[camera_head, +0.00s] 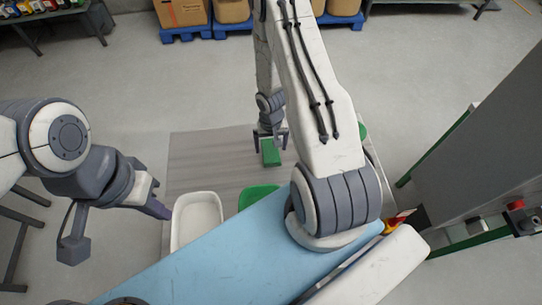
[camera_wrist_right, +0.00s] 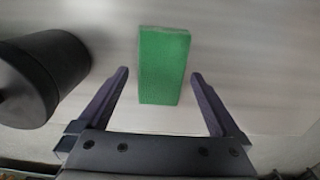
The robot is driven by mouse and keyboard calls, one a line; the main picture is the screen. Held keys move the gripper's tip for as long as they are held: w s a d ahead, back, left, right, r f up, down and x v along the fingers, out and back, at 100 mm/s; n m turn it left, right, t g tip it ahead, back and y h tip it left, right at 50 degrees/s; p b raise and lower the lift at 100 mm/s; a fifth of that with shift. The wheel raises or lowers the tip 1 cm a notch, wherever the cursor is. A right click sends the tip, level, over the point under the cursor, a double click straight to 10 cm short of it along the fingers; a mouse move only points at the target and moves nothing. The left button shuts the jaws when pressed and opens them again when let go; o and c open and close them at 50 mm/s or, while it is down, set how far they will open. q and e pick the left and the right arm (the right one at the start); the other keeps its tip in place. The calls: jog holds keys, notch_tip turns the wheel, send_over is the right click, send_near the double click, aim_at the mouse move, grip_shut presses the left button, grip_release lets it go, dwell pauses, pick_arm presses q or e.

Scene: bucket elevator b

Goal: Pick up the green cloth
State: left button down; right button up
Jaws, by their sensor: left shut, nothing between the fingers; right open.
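The green cloth (camera_head: 271,155) shows as a flat-sided green block on the grey striped surface (camera_head: 205,155) in the head view. It also shows in the right wrist view (camera_wrist_right: 164,65), upright in the picture and between the two finger lines. My right gripper (camera_head: 270,134) is open above the cloth, with a finger on each side and visible gaps between fingers and cloth. I cannot tell how far above it the fingertips are. My left gripper (camera_head: 155,201) is shut and empty, well to the left of the cloth, near the white tray.
A white tray (camera_head: 176,225) and a green container (camera_head: 255,194) stand at the near side of the surface. A dark cylinder (camera_wrist_right: 50,70) is left of the cloth in the wrist view. A grey cabinet (camera_head: 475,140) stands at the right. Cartons on blue pallets (camera_head: 185,34) are at the back.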

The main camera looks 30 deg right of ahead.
aim_at(271, 149)
jog(key=shift+f, duration=0.7)
pick_arm(q)
jog(key=shift+f, duration=0.6)
pick_arm(e)
jog(key=shift+r, duration=0.1)
